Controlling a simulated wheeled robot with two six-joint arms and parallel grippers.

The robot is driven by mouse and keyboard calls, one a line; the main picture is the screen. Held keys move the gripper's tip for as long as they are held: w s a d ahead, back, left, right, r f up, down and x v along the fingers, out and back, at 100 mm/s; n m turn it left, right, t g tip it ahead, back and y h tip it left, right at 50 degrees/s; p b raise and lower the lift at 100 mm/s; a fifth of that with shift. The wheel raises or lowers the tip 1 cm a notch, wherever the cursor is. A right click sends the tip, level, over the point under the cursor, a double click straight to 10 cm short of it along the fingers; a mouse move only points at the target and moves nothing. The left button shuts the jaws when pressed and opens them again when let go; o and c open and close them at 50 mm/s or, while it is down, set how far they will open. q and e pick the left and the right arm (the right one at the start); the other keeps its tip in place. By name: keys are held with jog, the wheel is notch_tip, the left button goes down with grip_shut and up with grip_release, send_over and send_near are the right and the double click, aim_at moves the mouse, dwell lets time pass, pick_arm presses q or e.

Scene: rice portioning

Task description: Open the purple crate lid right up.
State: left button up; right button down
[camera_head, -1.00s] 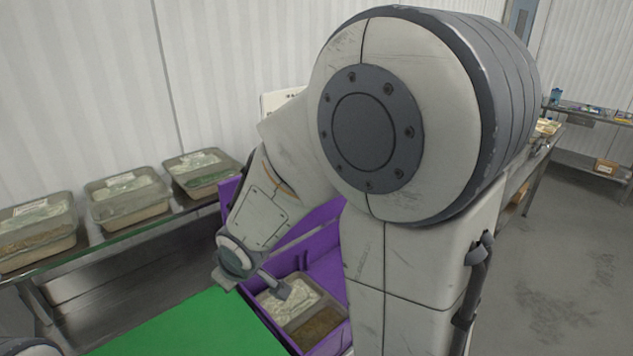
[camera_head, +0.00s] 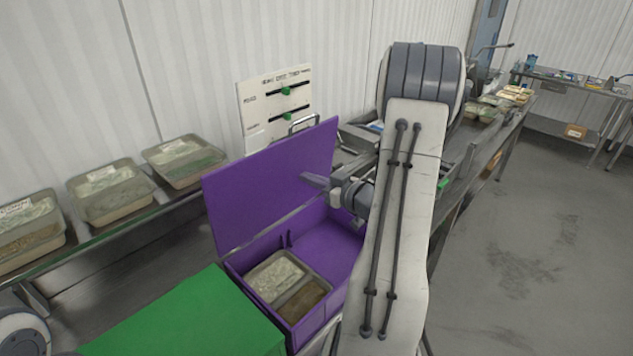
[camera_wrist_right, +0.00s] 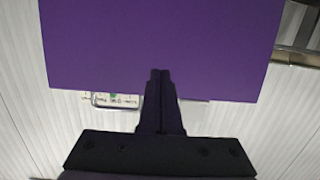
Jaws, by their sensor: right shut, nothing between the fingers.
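The purple crate (camera_head: 233,277) stands in the middle of the head view. Its purple lid (camera_head: 262,185) is raised and stands close to upright along the crate's far side. The lid also fills the top of the right wrist view (camera_wrist_right: 160,35). My right gripper (camera_head: 308,180) is in front of the lid's inner face, above the crate. In the right wrist view its fingers (camera_wrist_right: 160,73) are together and empty, overlapping the lid's edge; I cannot tell whether they touch it. My left gripper is not in view.
Inside the crate sits a two-part tray (camera_head: 270,277) with pale and brown food. A green surface (camera_head: 190,320) lies left of the crate. Several food trays (camera_head: 110,195) line the bench at left. A white board with green sliders (camera_head: 275,105) stands behind the lid.

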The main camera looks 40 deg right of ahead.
aim_at(282, 166)
jog(key=w, duration=0.4)
jog(key=w+f, duration=0.1)
jog(key=shift+w+a+b, duration=0.25)
jog(key=shift+w+b, duration=0.15)
jog(key=shift+w+a+r, duration=0.1)
jog(key=shift+w, duration=1.7)
jog(key=w, duration=0.5)
jog(key=shift+w+a+f+b, duration=0.25)
jog(key=shift+w+b, duration=0.1)
jog(key=shift+s+d+b, duration=0.15)
jog(key=shift+s+d, duration=0.05)
jog(key=shift+s, duration=2.3)
jog(key=shift+s+d+b, duration=0.15)
jog(key=shift+s+d, duration=0.05)
jog(key=shift+s, duration=2.3)
